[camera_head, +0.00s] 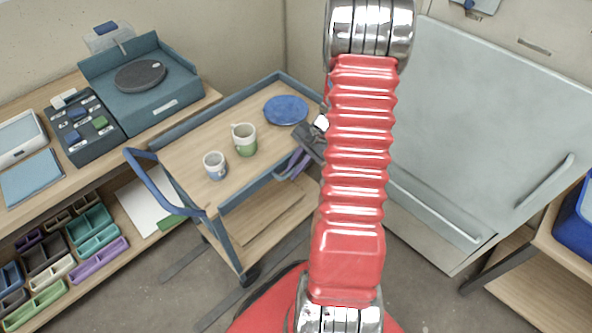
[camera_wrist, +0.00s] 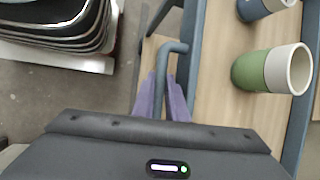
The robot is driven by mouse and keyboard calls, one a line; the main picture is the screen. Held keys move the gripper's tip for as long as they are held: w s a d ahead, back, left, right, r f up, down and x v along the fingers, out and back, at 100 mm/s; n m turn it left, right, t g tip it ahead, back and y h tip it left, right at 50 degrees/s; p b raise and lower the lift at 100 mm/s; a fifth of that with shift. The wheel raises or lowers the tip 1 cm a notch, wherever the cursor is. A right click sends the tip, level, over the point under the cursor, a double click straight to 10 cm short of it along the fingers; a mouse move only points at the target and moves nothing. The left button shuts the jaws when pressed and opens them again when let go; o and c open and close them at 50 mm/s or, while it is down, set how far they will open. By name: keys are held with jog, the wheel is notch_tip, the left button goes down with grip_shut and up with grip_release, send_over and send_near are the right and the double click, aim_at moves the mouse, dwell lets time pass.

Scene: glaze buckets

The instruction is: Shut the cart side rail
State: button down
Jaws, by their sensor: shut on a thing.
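The cart (camera_head: 185,150) stands in the middle of the head view, with a wood top and a blue-grey frame. Its side rail (camera_head: 245,190) runs along the near edge. In the wrist view the rail (camera_wrist: 186,70) shows as a long blue-grey bar with a bent handle (camera_wrist: 175,47) standing off it. My gripper (camera_head: 289,168) is at the near right side of the cart. Its purple fingers (camera_wrist: 165,97) are shut on the bent handle. The red arm hides the cart's right corner in the head view.
On the cart top stand a green-and-white mug (camera_head: 245,140), a blue-and-white mug (camera_head: 214,166) and a blue plate (camera_head: 286,110). A workbench (camera_head: 140,128) is at left. A grey cabinet (camera_head: 475,130) is at right. Bare floor lies in front.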

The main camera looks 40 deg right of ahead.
jog(key=shift+w+g, duration=0.15)
jog(key=shift+g, duration=0.35)
jog(key=c, duration=2)
grip_release()
jog(key=shift+c, duration=0.2)
jog(key=v, duration=1.3)
jog(key=shift+d+r, duration=0.2)
jog(key=shift+r, duration=0.15)
